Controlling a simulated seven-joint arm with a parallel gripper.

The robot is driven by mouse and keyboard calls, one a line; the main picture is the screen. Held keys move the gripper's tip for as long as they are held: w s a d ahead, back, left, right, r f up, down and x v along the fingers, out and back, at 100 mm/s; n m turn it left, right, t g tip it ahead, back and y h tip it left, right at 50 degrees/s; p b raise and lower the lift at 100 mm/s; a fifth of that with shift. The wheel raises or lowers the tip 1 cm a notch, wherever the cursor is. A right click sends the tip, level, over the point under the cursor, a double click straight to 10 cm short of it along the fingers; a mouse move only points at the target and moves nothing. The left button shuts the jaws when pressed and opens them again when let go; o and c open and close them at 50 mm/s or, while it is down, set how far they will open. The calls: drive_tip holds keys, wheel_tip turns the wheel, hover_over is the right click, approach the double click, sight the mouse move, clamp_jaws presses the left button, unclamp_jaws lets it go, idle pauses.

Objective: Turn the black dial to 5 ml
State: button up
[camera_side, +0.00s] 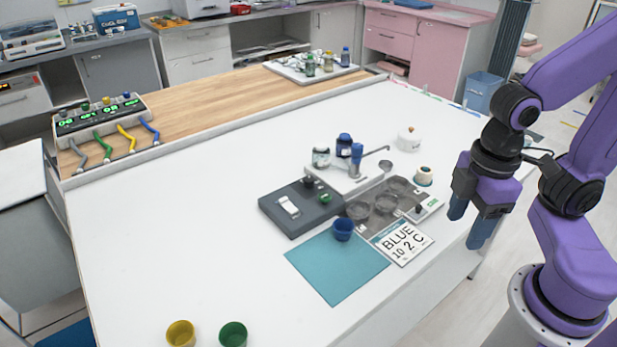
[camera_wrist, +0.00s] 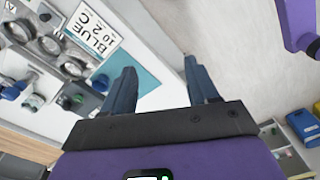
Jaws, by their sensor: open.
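A small black dial (camera_side: 418,208) sits on a pale panel (camera_side: 432,207) with a small green display, at the right end of the dark grey tray. It shows as a dark knob in the wrist view (camera_wrist: 45,17); its setting is too small to read. A card (camera_side: 402,242) reading "BLUE 10 2 C" lies just in front of it. My gripper (camera_side: 469,220) is open and empty, with blue fingers pointing down, right of the dial and apart from it, by the table's right edge. In the wrist view, the open fingers (camera_wrist: 159,66) show with nothing between them.
A blue cup (camera_side: 343,229) stands at the teal mat's (camera_side: 335,270) back edge. A dark grey box (camera_side: 300,208), a white stand with jars and a ladle (camera_side: 376,151), and a small cream jar (camera_side: 424,175) are close by. Yellow and green cups stand in front; the table's left is clear.

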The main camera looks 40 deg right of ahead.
drive_tip(key=w+a+r+m, duration=0.1)
drive_tip(key=w+a+m, duration=0.2)
drive_tip(key=w, duration=0.4)
drive_tip(key=w+a+r+m, duration=0.2)
drive_tip(key=w+a+m, duration=0.15)
drive_tip(key=w, duration=0.35)
drive_tip(key=m, duration=1.3)
hover_over(309, 179)
wheel_tip(309, 179, down, 4)
drive_tip(key=shift+h, duration=0.4)
wheel_tip(309, 179, down, 17)
drive_tip(key=shift+w+f, duration=0.1)
drive_tip(key=c, duration=1)
